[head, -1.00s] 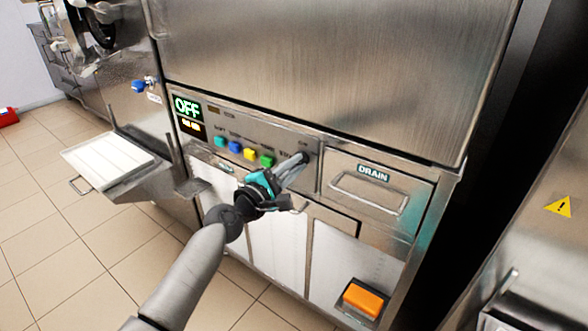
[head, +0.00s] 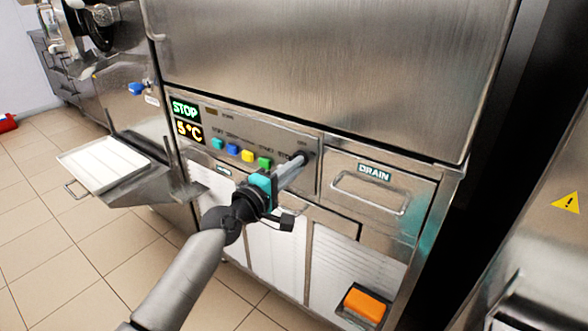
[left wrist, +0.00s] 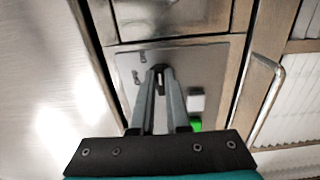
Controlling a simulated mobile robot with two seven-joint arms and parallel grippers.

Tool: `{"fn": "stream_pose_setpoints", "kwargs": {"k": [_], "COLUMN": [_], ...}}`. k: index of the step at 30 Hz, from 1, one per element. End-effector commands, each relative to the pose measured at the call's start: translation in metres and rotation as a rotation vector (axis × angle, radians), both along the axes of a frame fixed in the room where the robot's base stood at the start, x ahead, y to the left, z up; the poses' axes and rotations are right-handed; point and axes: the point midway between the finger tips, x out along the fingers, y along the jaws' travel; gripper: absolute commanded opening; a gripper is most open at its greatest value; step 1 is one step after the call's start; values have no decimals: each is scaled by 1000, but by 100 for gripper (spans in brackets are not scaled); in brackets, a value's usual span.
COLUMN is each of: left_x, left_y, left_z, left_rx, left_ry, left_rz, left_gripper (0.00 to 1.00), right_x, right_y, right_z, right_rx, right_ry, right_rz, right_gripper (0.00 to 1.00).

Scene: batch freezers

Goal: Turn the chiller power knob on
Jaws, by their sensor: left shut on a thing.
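The chiller power knob (head: 303,158) is a small dark knob at the right end of the control panel. My left gripper (head: 298,163) reaches it from the lower left, with its fingers shut on the knob. In the left wrist view, the two fingertips close around the dark knob (left wrist: 158,70), which they partly hide. My right gripper is not in view.
Coloured buttons (head: 248,156) line the panel left of the knob. A drawer front marked DRAIN (head: 368,188) is to the right. An orange pedal (head: 365,304) is low down. A white tray (head: 103,163) juts out at left. Tiled floor is free at lower left.

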Motion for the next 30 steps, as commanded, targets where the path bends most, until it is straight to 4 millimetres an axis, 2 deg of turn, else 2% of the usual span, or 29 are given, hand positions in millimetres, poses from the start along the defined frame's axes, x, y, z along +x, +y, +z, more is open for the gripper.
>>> {"fn": "stream_pose_setpoints", "kwargs": {"k": [9, 10, 18, 30], "left_x": [0, 0, 0, -4], "left_y": [-1, -1, -1, 4], "left_z": [1, 1, 0, 0], "left_rx": [4, 4, 4, 4], "left_ry": [-6, -6, -2, 0], "left_rz": [-1, -1, -1, 1], "left_gripper": [0, 16, 44, 44], "right_x": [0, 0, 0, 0], "right_y": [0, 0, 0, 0], "right_z": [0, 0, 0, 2], "right_rx": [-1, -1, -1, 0], "right_ry": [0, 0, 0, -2], "right_rz": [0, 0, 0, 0], "right_gripper": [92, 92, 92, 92]}}
